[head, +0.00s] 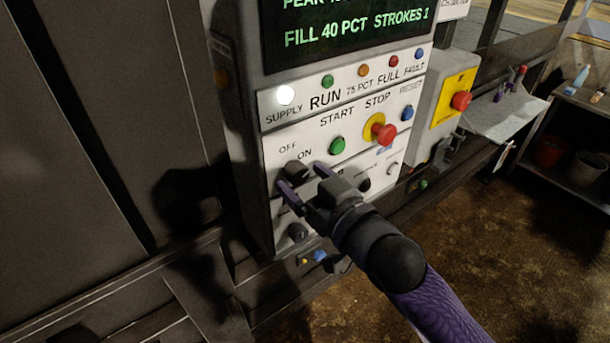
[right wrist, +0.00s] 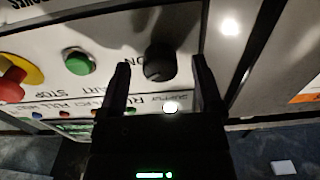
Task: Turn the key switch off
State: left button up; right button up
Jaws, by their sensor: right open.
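The key switch (head: 297,171) is a black knob on the white panel (head: 270,137), under the OFF and ON labels. In the right wrist view the black knob (right wrist: 160,62) shows between my two fingers, touching neither one visibly. Which way the switch points cannot be told. My right gripper (head: 302,180) is open at the panel, its fingertips on either side of the knob; it also shows in the right wrist view (right wrist: 160,80). The white SUPPLY lamp (head: 286,95) is lit. My left gripper is out of view.
A green START button (head: 337,145) and a red STOP button (head: 384,133) on yellow sit right of the switch. Another black knob (head: 297,232) is below. Dark metal walls (head: 90,120) fill the left.

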jog(key=shift+w+a, duration=0.1)
grip_shut()
dwell(0.3)
jog(key=shift+n, duration=0.3)
jog(key=shift+r+n+p, duration=0.1)
jog(key=shift+n+p, duration=0.65)
jog(key=shift+n, duration=0.15)
jog(key=n+p, duration=0.1)
jog(key=n, duration=0.2)
jog(key=shift+n+p, duration=0.3)
jog(key=shift+p, duration=0.05)
jog(key=n+p, duration=0.2)
jog(key=n, duration=0.4)
